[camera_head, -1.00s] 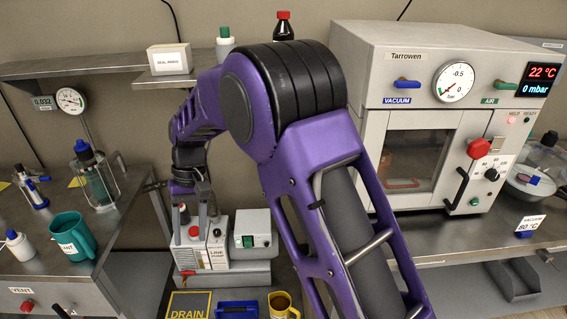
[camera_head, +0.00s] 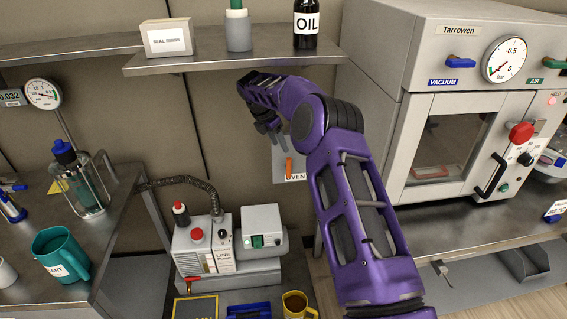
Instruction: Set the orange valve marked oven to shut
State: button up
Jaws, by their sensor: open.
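The orange valve handle (camera_head: 289,168) stands close to upright on a pale plate (camera_head: 281,176) on the back wall, below the shelf. The plate's label is partly hidden behind my arm; "VEN" can be read. My gripper (camera_head: 270,132) is just above and left of the handle, at the plate's upper edge, with its fingers pointing down. It is open and holds nothing. I cannot tell whether a finger touches the plate.
A shelf (camera_head: 200,62) with an oil bottle (camera_head: 306,24) and a box (camera_head: 167,38) hangs above my arm. The vacuum oven (camera_head: 450,135) stands at right. A pump (camera_head: 203,246) and a grey box (camera_head: 262,228) stand below. Left of the plate the wall is bare.

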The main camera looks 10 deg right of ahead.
aim_at(289, 173)
jog(key=x, duration=1.2)
jog(key=shift+d+r+b, duration=0.1)
jog(key=shift+b, duration=0.3)
grip_shut()
dwell(0.8)
